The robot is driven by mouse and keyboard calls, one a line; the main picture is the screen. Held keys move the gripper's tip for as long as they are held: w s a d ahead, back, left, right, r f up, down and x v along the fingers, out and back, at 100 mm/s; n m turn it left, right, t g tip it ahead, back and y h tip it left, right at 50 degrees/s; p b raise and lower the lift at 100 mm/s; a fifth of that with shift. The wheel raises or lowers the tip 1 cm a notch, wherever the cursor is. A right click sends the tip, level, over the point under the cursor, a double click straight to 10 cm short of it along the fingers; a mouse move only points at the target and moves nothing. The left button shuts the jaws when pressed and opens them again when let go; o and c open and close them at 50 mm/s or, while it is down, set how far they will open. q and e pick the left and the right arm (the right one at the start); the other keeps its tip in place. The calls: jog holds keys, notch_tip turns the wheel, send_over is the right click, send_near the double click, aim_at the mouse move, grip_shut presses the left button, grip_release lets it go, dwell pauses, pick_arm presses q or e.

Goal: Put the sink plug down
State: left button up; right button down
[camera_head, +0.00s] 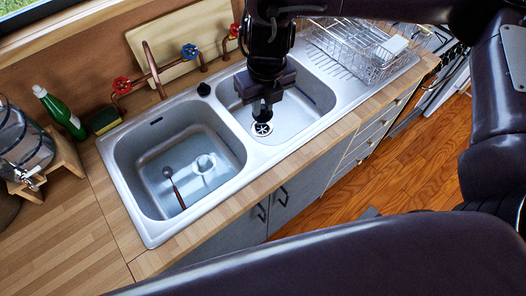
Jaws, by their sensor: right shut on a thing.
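My right gripper (266,97) hangs over the right basin (294,112) of the double sink, pointing down. It is shut on a small dark thing, which looks like the sink plug (262,111); the fingers hide part of it. In the picture, the plug is just above the round metal drain (263,129); I cannot tell whether it touches the basin floor. My left gripper is not in view.
The left basin (150,185) holds a spoon-like utensil (174,188). A small black knob (204,89) sits on the sink's back rim, near red and blue taps (189,52). A wire dish rack (352,50) stands right; a green bottle (62,114) stands left.

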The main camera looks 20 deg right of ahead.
notch_tip(320, 180, down, 15)
jog(key=shift+s+r+b, duration=0.1)
jog(key=shift+r+b, duration=0.05)
jog(key=shift+b, duration=0.55)
notch_tip(320, 180, down, 4)
jog(key=shift+f+b, duration=0.2)
jog(key=shift+b, duration=0.45)
jog(key=shift+f, duration=0.1)
jog(key=shift+f, duration=0.2)
jog(key=c, duration=1.3)
grip_release()
jog(key=shift+r, duration=0.15)
